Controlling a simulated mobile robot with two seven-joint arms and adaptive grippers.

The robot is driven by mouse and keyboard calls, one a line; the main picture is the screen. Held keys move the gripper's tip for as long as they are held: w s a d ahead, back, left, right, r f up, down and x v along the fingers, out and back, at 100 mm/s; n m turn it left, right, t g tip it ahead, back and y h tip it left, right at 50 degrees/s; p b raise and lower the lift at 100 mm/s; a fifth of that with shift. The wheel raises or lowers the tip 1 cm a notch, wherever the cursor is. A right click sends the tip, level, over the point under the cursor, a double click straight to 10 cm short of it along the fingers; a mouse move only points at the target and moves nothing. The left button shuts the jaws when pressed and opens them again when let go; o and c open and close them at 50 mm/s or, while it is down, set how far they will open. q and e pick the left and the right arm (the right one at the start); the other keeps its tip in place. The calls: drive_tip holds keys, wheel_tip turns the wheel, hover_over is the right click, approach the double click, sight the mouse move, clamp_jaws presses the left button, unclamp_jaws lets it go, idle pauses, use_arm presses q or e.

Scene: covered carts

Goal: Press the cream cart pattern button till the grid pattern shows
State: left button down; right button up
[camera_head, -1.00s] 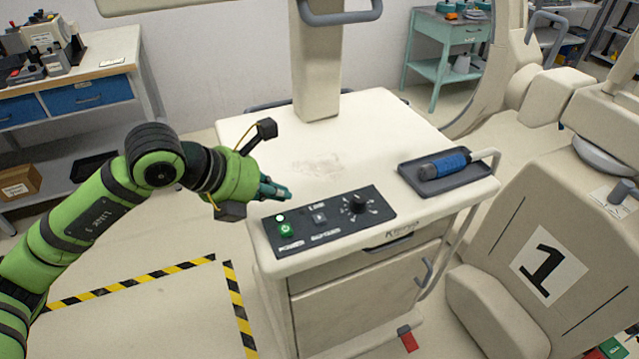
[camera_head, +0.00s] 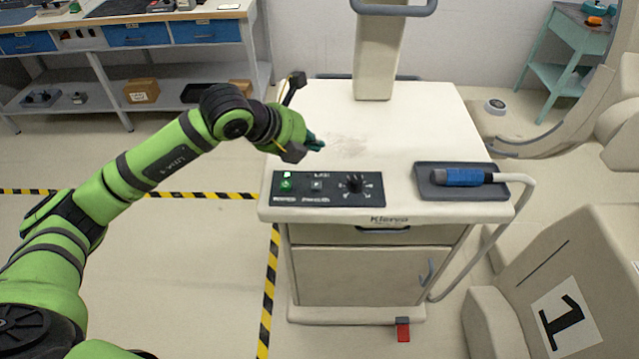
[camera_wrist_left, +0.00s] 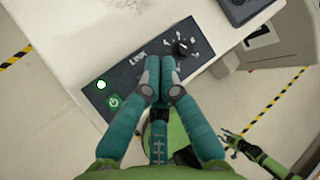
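The cream cart (camera_head: 430,115) stands in front of me, with a black control panel (camera_head: 334,203) at its near left top edge. The small square pattern button (camera_head: 317,187) sits between a green lit power button (camera_head: 286,185) and a black knob (camera_head: 354,184). My left gripper (camera_head: 317,142) is over the cart top, just behind the panel. In the left wrist view its teal fingers (camera_wrist_left: 159,78) are together, with nothing seen between them, and they hide the pattern button. My right gripper (camera_wrist_left: 231,139) shows small there, too small to judge. No pattern display is in view.
A column (camera_head: 379,55) rises from the cart's rear. A dark tray (camera_head: 440,190) with a blue-handled tool (camera_head: 463,177) lies right of the panel. A beige chair-like unit marked 1 (camera_head: 600,250) stands to the right. A workbench (camera_head: 190,15) is at the back left.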

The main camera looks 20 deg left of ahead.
sight(313, 186)
use_arm(q)
wheel_tip(313, 186, down, 8)
drive_tip(key=b, duration=0.5)
drive_tip(key=shift+a+f, duration=0.1)
drive_tip(key=shift+f, duration=0.4)
use_arm(e)
wheel_tip(313, 186, down, 5)
drive_tip(key=shift+s+f, duration=0.1)
drive_tip(key=shift+f, duration=0.1)
use_arm(q)
drive_tip(key=shift+r, duration=0.1)
use_arm(e)
drive_tip(key=shift+a, duration=0.15)
use_arm(q)
drive_tip(key=shift+b, duration=0.3)
use_arm(e)
drive_tip(key=shift+f, duration=0.1)
use_arm(q)
drive_tip(key=shift+f+b, duration=0.45)
drive_tip(key=shift+b, duration=0.05)
use_arm(e)
drive_tip(key=shift+f, duration=0.5)
